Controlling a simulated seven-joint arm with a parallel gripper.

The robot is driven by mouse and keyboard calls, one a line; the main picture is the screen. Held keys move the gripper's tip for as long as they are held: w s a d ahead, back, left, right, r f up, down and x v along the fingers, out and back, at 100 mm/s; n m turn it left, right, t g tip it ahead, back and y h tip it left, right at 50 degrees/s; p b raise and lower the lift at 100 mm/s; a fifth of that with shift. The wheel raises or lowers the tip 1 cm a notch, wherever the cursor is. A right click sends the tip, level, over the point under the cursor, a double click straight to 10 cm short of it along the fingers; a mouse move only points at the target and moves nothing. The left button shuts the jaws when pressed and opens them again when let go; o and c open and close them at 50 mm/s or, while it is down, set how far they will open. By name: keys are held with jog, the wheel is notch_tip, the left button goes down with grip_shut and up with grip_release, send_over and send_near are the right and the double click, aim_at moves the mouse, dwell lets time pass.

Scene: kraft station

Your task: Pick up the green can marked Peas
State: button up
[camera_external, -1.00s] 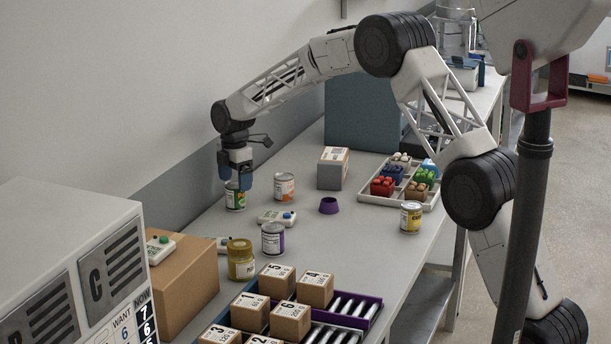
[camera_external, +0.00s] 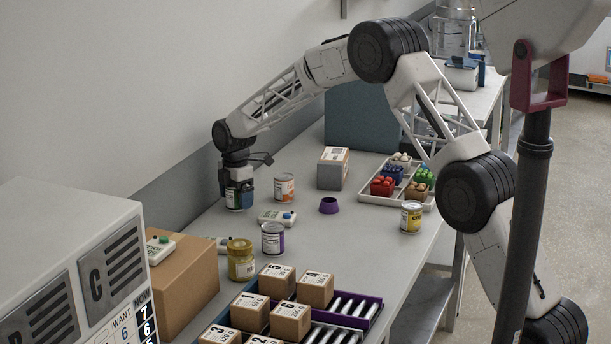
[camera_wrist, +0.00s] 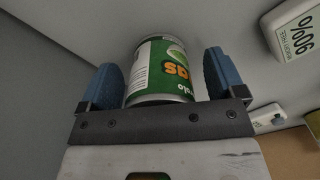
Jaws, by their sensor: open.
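The green can marked Peas (camera_wrist: 162,68) stands between the two blue fingers of my gripper (camera_wrist: 163,80) in the wrist view, its label upside down there and partly legible. In the external view my gripper (camera_external: 238,198) is lowered around the can near the wall side of the table. Only the lower part of the can (camera_external: 233,207) shows there. The jaws are open, with a visible gap between the can and the right finger in the wrist view.
An orange-labelled can (camera_external: 284,187) stands close right of my gripper. A grey-sided box (camera_external: 333,169) and purple ring (camera_external: 329,206) are further right, with bare table between.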

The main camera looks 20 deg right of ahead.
dwell(0.5)
jog(key=c, duration=1.1)
jog(key=shift+r, duration=0.1)
jog(key=shift+r, duration=0.8)
jog(key=shift+s+d+r, duration=0.1)
jog(key=shift+s+r, duration=0.1)
jog(key=shift+r, duration=0.3)
jog(key=shift+s+r, duration=0.2)
jog(key=shift+r, duration=0.25)
jog(key=s+d, duration=0.1)
jog(key=s, duration=0.3)
jog(key=s+d+r, duration=0.1)
jog(key=s+d, duration=0.1)
jog(key=s, duration=0.3)
jog(key=s+d, duration=0.1)
jog(key=s, duration=0.4)
jog(key=shift+s+d+r, duration=0.15)
jog(key=shift+s+d, duration=0.1)
jog(key=shift+d, duration=0.05)
